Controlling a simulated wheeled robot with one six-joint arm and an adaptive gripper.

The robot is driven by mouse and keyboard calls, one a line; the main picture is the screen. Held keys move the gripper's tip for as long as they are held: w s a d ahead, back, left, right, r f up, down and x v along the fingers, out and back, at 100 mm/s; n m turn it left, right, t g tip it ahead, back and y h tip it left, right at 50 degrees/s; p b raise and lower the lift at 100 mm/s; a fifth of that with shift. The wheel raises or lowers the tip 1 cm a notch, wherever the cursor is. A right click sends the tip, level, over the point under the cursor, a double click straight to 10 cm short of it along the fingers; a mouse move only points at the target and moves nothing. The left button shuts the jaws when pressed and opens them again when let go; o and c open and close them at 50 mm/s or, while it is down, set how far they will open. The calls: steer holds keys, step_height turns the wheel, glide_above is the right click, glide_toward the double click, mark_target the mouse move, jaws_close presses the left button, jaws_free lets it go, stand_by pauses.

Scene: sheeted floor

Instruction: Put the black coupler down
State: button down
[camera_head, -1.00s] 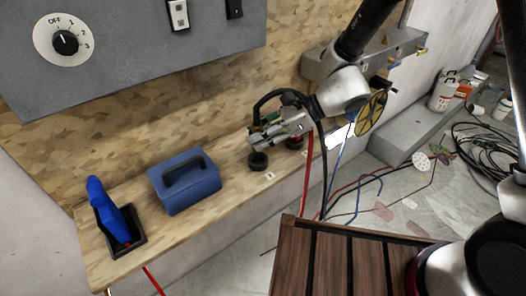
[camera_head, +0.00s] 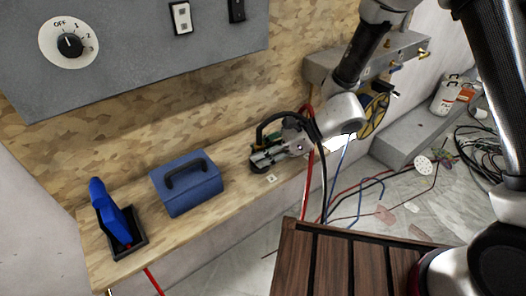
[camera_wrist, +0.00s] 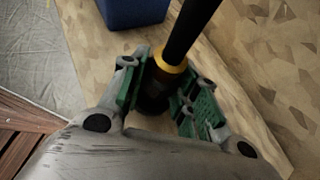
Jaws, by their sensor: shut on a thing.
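My gripper (camera_head: 262,159) is shut on the black coupler, low over the wooden shelf, right of the blue toolbox. In the wrist view, the green-padded fingers of my gripper (camera_wrist: 160,103) close around the dark body of the coupler (camera_wrist: 153,97). A gold ring (camera_wrist: 170,62) sits above the body, and a thick black hose leads up from it. In the head view the black hose (camera_head: 268,120) arches over my gripper. A black round holder (camera_head: 257,169) shows partly beneath the fingers; I cannot tell if the coupler touches it.
The wooden shelf (camera_head: 240,196) runs along the wall. The blue toolbox (camera_head: 190,190) stands left of my gripper, and a blue-handled tool (camera_head: 108,209) sits in a black tray further left. A small white label (camera_head: 271,178) lies by the shelf's front edge.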

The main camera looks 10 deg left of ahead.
steer(key=shift+s+d+f, duration=0.1)
steer(key=shift+d+f, duration=0.05)
steer(key=shift+f, duration=0.3)
steer(key=c, duration=1.2)
jaws_free()
steer(key=shift+c, duration=0.2)
steer(key=shift+o, duration=0.8)
steer(key=shift+f, duration=0.15)
steer(key=shift+r, duration=0.4)
steer(key=a+r+v, duration=0.1)
steer(key=v, duration=1.2)
steer(key=s+d+r+n+t+h, duration=0.2)
steer(key=s+d+r+n+h, duration=0.1)
steer(key=d, duration=0.9)
steer(key=s+d+r+n+t+h, duration=0.2)
steer(key=s+d+r+n+h, duration=0.2)
steer(key=d, duration=0.9)
steer(key=s+d+r+n+t+h, duration=0.2)
steer(key=s+d+r+n+h, duration=0.2)
steer(key=d+r+n, duration=0.4)
steer(key=s+d+r, duration=0.1)
steer(key=d+r, duration=0.3)
steer(key=d, duration=0.1)
steer(key=shift+d+n+t, duration=0.2)
steer(key=shift+n+t, duration=0.1)
steer(key=shift+t, duration=0.1)
